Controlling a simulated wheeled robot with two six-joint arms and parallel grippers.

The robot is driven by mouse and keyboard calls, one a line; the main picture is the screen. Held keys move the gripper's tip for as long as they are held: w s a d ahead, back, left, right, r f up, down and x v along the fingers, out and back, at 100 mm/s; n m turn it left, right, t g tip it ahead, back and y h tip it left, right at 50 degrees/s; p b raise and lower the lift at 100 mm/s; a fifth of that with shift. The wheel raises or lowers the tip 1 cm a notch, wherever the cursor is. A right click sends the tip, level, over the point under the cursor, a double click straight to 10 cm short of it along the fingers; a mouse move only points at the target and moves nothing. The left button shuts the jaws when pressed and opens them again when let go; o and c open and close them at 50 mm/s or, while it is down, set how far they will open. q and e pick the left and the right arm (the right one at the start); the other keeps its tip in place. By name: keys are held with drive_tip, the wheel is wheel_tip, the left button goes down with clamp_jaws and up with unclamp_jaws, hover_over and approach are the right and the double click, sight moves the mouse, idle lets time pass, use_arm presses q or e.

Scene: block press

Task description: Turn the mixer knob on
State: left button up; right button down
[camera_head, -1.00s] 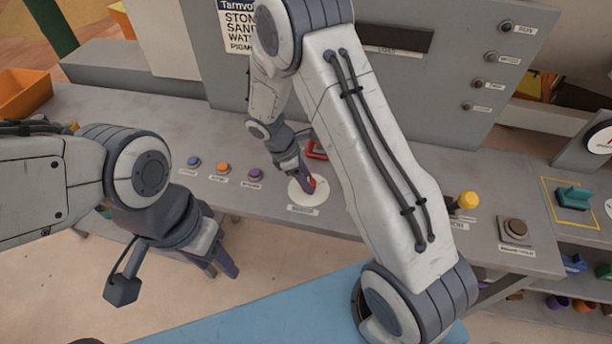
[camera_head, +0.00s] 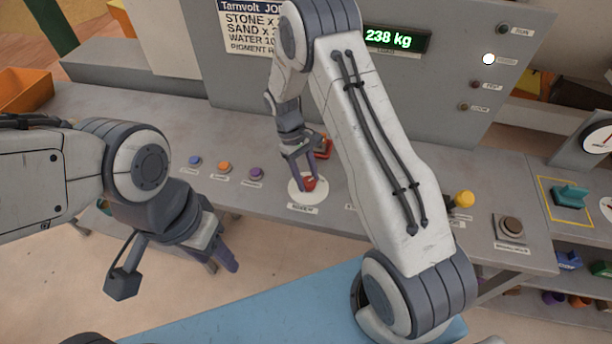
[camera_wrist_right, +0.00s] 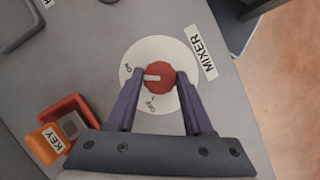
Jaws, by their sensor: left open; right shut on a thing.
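The red mixer knob (camera_head: 309,184) sits on a round white plate on the grey console. In the right wrist view the knob (camera_wrist_right: 159,78) has a white pointer mark aimed at the ON label (camera_wrist_right: 128,68), away from the OFF label (camera_wrist_right: 151,104). My right gripper (camera_head: 304,183) is at the knob, with its purple fingers on either side of it, shut on it. My left gripper (camera_head: 222,265) is open and empty, low in front of the console's edge at the left.
An orange-red key switch (camera_wrist_right: 70,123) stands close to the knob. Blue, orange and purple buttons (camera_head: 256,172) line the console to the left. A lit display (camera_head: 392,39) reads 238 kg, and a white lamp (camera_head: 488,59) glows beside it. A yellow-topped control (camera_head: 465,199) stands to the right.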

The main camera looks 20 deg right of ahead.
drive_tip(key=shift+w+r+m+y, duration=0.15)
drive_tip(key=shift+m+y, duration=0.25)
drive_tip(key=shift+m, duration=0.7)
drive_tip(key=shift+w, duration=0.1)
drive_tip(key=c, duration=0.6)
unclamp_jaws()
drive_tip(key=o, duration=0.3)
drive_tip(key=shift+w+r, duration=0.1)
drive_tip(key=shift+r, duration=0.2)
drive_tip(key=b+v, duration=0.2)
drive_tip(key=v, duration=0.7)
drive_tip(key=shift+w+r, duration=0.2)
drive_tip(key=shift+r, duration=0.05)
